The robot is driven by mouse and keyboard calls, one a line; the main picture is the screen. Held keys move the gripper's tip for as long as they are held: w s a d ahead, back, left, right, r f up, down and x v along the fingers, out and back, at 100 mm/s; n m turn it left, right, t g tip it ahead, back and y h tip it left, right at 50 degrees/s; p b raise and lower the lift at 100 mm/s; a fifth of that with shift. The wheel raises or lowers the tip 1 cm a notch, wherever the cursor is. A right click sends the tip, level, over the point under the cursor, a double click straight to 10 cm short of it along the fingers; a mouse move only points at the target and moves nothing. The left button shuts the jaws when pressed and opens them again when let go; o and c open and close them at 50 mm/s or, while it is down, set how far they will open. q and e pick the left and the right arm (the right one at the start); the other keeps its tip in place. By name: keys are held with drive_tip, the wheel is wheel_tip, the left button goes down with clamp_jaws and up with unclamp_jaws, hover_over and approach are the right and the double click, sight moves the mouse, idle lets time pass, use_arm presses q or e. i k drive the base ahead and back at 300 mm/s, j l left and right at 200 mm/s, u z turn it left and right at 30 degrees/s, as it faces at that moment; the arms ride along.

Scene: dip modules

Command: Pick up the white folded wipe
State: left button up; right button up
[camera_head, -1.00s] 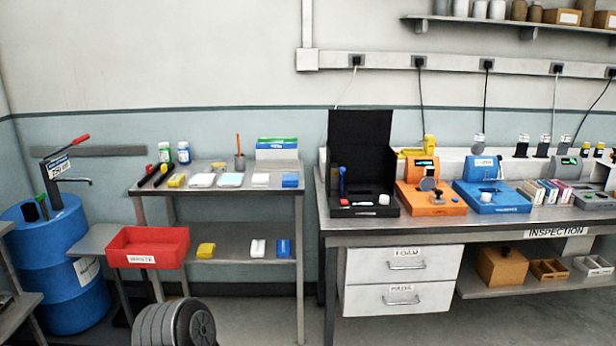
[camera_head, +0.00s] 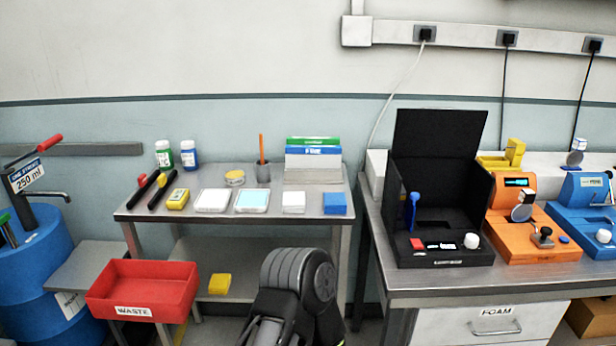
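A small white folded wipe (camera_head: 293,202) lies flat on the upper metal shelf. A blue folded piece (camera_head: 335,203) lies just to its right, and a pale-blue-topped flat tray (camera_head: 252,201) to its left. Another flat white pack (camera_head: 212,200) lies further left. A dark, ribbed part of my own arm rises at the bottom centre, in front of the lower shelf. Neither of my grippers' fingers shows in the head view.
A red waste bin (camera_head: 146,290) stands at lower left. A bench (camera_head: 420,285) with a black open case (camera_head: 440,180) stands right.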

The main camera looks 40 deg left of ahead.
sight(293, 203)
drive_tip(key=i+j, duration=0.2)
drive_tip(key=j, duration=0.15)
drive_tip(key=i+j, duration=0.2)
drive_tip(key=j, duration=0.2)
drive_tip(key=i+j, duration=0.2)
drive_tip(key=j, duration=0.15)
